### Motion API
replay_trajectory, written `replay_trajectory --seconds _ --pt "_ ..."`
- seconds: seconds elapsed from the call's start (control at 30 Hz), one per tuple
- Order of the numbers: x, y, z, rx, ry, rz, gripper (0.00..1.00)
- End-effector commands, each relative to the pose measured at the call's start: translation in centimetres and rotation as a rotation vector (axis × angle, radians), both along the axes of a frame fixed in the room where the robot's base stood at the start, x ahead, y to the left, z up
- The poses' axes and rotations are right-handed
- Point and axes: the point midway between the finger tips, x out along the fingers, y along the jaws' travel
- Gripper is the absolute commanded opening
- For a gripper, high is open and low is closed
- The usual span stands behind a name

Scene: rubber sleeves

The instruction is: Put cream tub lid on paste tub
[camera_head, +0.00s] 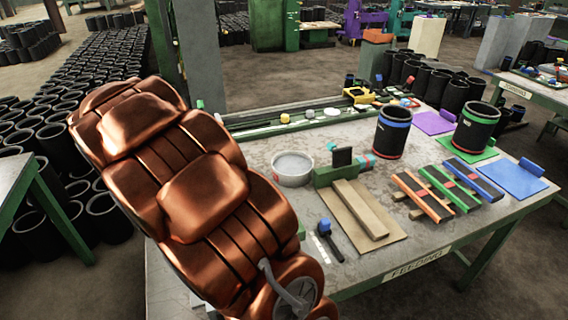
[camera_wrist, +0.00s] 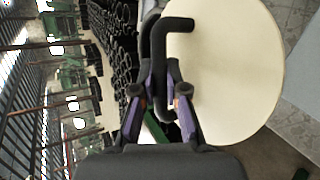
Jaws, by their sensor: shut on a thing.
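The cream tub lid (camera_wrist: 230,75) is a large round cream disc with a bent black handle (camera_wrist: 160,38) in the wrist view. My gripper (camera_wrist: 162,98) is shut on this handle, with the disc to the right of the fingers. In the head view my copper-coloured arm hides the gripper and the lid. The paste tub (camera_head: 292,178) is a low, round grey tub with pale paste visible inside. It stands uncovered on the workbench, just right of my arm in that view.
The workbench (camera_head: 262,147) also holds a green fixture (camera_head: 324,177) with a wooden bar close right of the tub, a blue-headed tool (camera_head: 326,231), coloured strips and black sleeves (camera_head: 392,135). A rail with small items runs behind the tub.

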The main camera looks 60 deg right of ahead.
Motion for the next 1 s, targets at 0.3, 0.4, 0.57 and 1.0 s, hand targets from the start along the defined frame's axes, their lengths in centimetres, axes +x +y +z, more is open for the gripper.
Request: replay_trajectory --seconds 0.3,0.4,0.57,1.0 --pt "-3.2 -11.8 -0.9 -0.003 -0.001 -0.223 0.0" --pt "-4.9 -15.8 -1.2 -0.002 -0.002 -0.304 0.0" --pt "-8.8 -22.7 -2.3 0.002 0.003 -0.444 0.0" --pt "-18.7 -34.6 -4.2 0.004 0.007 -0.719 0.0"
